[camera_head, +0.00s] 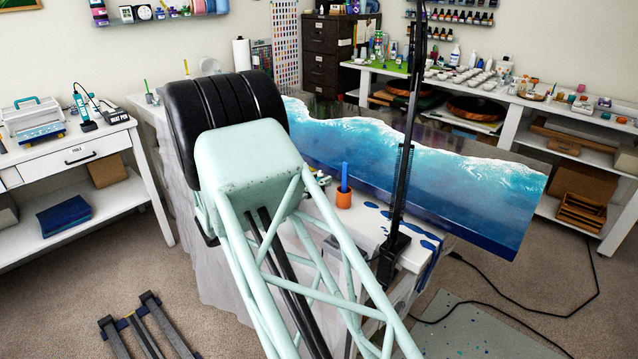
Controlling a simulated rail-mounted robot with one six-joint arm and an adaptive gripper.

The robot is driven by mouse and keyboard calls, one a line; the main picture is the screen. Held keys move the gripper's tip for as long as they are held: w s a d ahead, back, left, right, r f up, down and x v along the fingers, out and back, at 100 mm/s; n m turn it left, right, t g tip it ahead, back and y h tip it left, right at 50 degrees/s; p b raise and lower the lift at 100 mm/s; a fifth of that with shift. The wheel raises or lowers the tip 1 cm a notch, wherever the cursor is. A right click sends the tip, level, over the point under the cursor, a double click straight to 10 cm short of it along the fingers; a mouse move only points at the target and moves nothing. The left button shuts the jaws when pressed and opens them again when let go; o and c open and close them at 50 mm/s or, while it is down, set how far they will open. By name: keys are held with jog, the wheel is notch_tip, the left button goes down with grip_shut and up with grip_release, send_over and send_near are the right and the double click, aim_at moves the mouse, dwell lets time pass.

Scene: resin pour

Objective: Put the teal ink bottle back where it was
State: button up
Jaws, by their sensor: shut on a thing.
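I cannot pick out the teal ink bottle in the head view. Rows of small bottles in several colours stand on the wall shelf (462,18) at the top right, too small to tell apart. My pale green arm and its black joint fill the middle of the picture. My gripper does not show, and whatever it may hold is hidden too. The arm covers much of the white-draped worktable (215,272).
A blue ocean resin panel (420,172) lies across the worktable. Near it are an orange cup (343,198) with a blue stick and a tall black post (399,200). A cluttered counter (592,118) stands at right, a drawer table (75,153) at left. Cables cross the floor at right.

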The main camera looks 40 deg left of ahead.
dwell(0.3)
jog(key=o, duration=0.8)
jog(key=shift+f, duration=0.1)
jog(key=shift+s+a, duration=0.15)
jog(key=shift+s, duration=0.35)
jog(key=p+v, duration=0.2)
jog(key=v, duration=0.9)
